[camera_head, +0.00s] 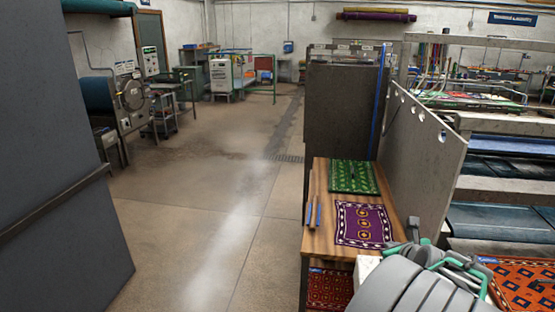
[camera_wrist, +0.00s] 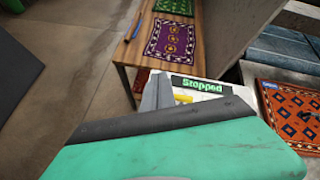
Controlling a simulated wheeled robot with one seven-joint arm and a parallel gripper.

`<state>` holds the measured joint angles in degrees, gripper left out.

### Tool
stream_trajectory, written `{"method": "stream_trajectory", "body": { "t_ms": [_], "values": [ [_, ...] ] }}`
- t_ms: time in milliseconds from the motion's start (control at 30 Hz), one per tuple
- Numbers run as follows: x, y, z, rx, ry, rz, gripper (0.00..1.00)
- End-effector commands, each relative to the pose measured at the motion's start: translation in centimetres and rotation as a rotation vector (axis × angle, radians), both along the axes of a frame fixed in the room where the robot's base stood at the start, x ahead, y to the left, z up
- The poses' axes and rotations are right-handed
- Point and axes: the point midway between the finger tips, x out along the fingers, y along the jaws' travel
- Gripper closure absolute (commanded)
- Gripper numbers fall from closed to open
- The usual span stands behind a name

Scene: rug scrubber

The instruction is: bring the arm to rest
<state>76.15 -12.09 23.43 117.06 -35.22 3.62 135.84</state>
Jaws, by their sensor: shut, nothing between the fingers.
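My arm (camera_head: 425,288) shows at the bottom right of the head view as grey rounded links with green parts. It is folded close to my body, in front of the wooden table's near end. My gripper (camera_wrist: 158,92) shows in the wrist view as grey fingers beyond a large green and dark housing. The fingers are together and hold nothing. They point toward a white panel with a green "Stopped" display (camera_wrist: 201,86). The fingertips overlap the panel's left side in the picture; I cannot tell whether they touch it.
A wooden table (camera_head: 318,236) carries a green patterned rug (camera_head: 352,177), a purple rug (camera_head: 363,224) and blue-handled tools (camera_head: 314,212). An orange-red rug (camera_head: 525,287) lies at the right. A grey panel (camera_head: 425,150) stands right of the table. Open floor (camera_head: 190,215) lies left.

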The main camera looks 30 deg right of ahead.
Motion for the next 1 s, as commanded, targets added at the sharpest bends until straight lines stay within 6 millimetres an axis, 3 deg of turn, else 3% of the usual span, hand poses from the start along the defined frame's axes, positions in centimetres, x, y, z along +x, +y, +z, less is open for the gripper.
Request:
{"method": "stream_trajectory", "body": {
  "t_ms": [33,100,200,267,400,500,633,667,767,1000],
  "values": [
    [2.9,3.6,0.1,-0.103,0.106,0.172,1.00],
    [5.9,9.1,0.0,-0.288,0.281,0.453,1.00],
    [8.1,17.1,-0.2,-0.571,0.493,0.867,1.00],
    [8.5,21.7,-0.3,-0.751,0.593,1.115,1.00],
    [7.1,31.5,-0.3,-1.191,0.746,1.691,1.00],
    [4.6,37.0,-0.4,-1.503,0.779,2.066,1.00],
    [1.6,41.0,-0.5,-1.800,0.749,2.398,1.00],
    [1.1,41.5,-0.5,1.833,-0.734,-2.431,1.00],
    [0.3,42.4,-0.6,1.787,-0.667,-2.350,1.00],
    [0.2,42.5,-0.6,1.784,-0.663,-2.345,1.00]
  ]
}}
